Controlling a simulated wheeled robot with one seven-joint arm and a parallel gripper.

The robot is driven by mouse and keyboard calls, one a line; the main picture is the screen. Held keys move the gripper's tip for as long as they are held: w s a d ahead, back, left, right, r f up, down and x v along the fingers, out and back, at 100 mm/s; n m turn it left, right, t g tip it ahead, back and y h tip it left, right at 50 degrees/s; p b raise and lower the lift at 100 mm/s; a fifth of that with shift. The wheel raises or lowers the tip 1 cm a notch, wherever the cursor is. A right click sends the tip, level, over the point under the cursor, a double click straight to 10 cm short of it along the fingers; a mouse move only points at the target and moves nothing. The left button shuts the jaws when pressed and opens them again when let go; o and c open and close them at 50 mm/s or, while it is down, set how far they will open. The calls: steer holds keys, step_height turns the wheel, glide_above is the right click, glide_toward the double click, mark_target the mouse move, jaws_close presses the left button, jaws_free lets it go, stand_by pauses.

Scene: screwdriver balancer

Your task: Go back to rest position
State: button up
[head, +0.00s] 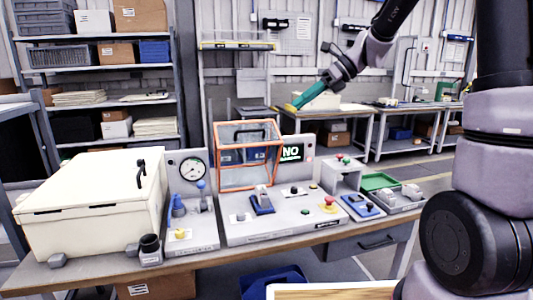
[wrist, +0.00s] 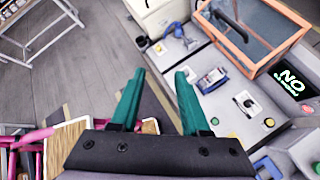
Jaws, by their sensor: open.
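My gripper (head: 296,106) is raised in the air above the bench in the head view, at the upper middle, with teal fingers pointing down and left. In the wrist view my gripper (wrist: 158,75) shows its two teal fingers spread apart with nothing held between them. The clear box with an orange frame (head: 219,150) stands on the bench below and left of the gripper. The gripper is apart from all of these.
The grey workbench (head: 110,278) carries a cream lidded case (head: 90,200), a gauge (head: 193,169), a red button (head: 329,200) and a green tray (head: 379,182). A wooden-topped surface (head: 330,291) is at the front. Shelving (head: 105,66) stands behind. The air around the gripper looks clear.

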steer(key=s+d+r+n+t+h, duration=0.1)
steer(key=s+d+n+t+h, duration=0.2)
steer(key=s+d+n, duration=0.4)
steer(key=s+d+r+n+t+h, duration=0.2)
steer(key=s+d+n+h, duration=0.3)
steer(key=s+n, duration=0.7)
steer(key=shift+s+d+r+t, duration=0.25)
steer(key=shift+s+d+t, duration=0.45)
steer(key=shift+s+d, duration=0.45)
